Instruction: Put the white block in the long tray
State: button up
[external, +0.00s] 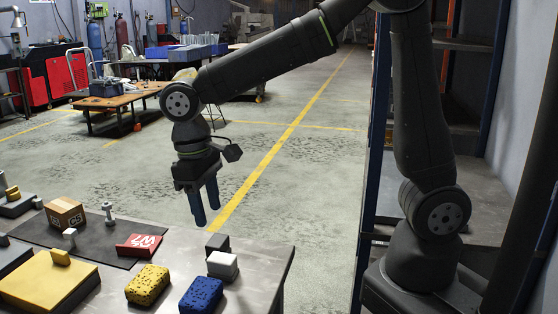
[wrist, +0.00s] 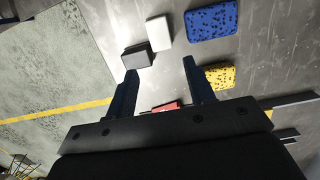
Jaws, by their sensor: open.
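The white block (external: 222,265) lies on the metal table near its right edge; it also shows in the wrist view (wrist: 158,33), beyond my fingertips. A dark grey block (external: 217,243) stands close beside it, also in the wrist view (wrist: 138,56). My gripper (external: 206,208) is open and empty, pointing down above the table's far right side, apart from the white block. Its two blue fingers (wrist: 160,68) are spread in the wrist view. I cannot clearly pick out a long tray in either view.
A blue speckled sponge (external: 201,295) and a yellow speckled sponge (external: 148,285) lie near the white block. A red box (external: 139,245), a cardboard box (external: 65,213) and a bolt (external: 108,213) are on or by a dark mat (external: 95,240). A large yellow block (external: 45,283) lies left.

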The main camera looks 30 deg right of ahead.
aim_at(221, 257)
jog(key=w+a+r+g+h, duration=0.2)
jog(key=w+a+r, duration=0.1)
jog(key=x, duration=1.7)
jog(key=shift+s+d+f, duration=0.1)
jog(key=shift+d+f, duration=0.05)
jog(key=shift+d, duration=0.05)
jog(key=c, duration=0.8)
jog(key=shift+c, duration=0.2)
notch_tip(221, 257, up, 4)
jog(key=w+d+r, duration=0.5)
jog(key=d+r, duration=0.2)
jog(key=d, duration=0.3)
jog(key=shift+w+d, duration=0.15)
jog(key=shift+d, duration=0.1)
